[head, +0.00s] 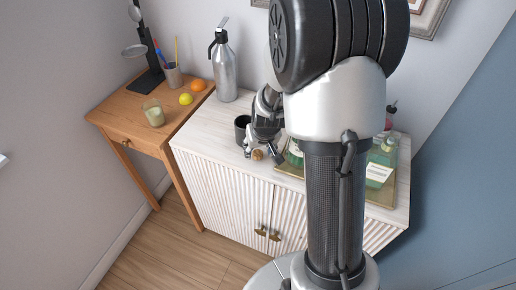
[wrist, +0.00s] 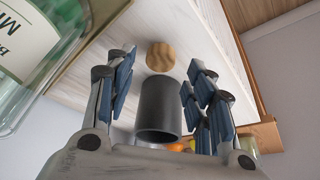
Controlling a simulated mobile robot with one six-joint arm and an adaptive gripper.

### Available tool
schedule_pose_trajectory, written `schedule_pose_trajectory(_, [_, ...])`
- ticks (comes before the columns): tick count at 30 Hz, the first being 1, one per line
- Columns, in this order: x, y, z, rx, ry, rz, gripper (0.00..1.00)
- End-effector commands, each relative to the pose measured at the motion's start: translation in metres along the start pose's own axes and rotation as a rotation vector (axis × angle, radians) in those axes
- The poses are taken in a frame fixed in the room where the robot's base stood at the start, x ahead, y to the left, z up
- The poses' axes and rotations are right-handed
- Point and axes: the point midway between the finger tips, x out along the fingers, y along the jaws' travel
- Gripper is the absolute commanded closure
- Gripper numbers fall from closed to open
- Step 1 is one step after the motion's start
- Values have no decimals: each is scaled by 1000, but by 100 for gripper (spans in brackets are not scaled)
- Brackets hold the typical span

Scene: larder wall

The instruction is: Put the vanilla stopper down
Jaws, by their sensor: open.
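A round wooden stopper (head: 257,155), which I take for the vanilla stopper, is on the white cabinet top (head: 218,133) near its front edge. In the wrist view the stopper (wrist: 160,56) shows as a tan disc between and just beyond my fingertips. My gripper (head: 263,155) points down over it with its fingers spread. In the wrist view my gripper (wrist: 162,66) is open, with a gap on each side of the stopper. I see no finger touching it. No vanilla bottle can be told for sure; my arm hides part of the cabinet top.
A dark cup (head: 241,130) stands close behind my gripper, and it also shows in the wrist view (wrist: 158,108). Green labelled bottles (head: 381,165) stand on a tray (head: 380,196) at right. A steel flask (head: 224,70) stands at back. The cabinet's left front is clear.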

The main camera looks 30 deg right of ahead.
Motion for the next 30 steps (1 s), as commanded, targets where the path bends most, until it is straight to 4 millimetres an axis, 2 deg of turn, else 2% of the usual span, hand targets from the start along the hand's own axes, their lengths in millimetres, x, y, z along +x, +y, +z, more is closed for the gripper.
schedule_pose_trajectory(1, [-17,0,-3,0,5,0,51])
schedule_pose_trajectory(6, [-54,0,-2,1,4,0,51])
schedule_pose_trajectory(9, [-71,0,-2,1,5,1,51])
schedule_pose_trajectory(15, [-90,0,-1,0,2,0,51])
schedule_pose_trajectory(19, [-113,-10,1,-17,9,-10,51])
schedule_pose_trajectory(23, [-164,-33,14,-59,18,-33,51])
schedule_pose_trajectory(27, [-228,-59,48,-120,21,-62,51])
schedule_pose_trajectory(30, [-266,-69,80,-159,22,-76,51])
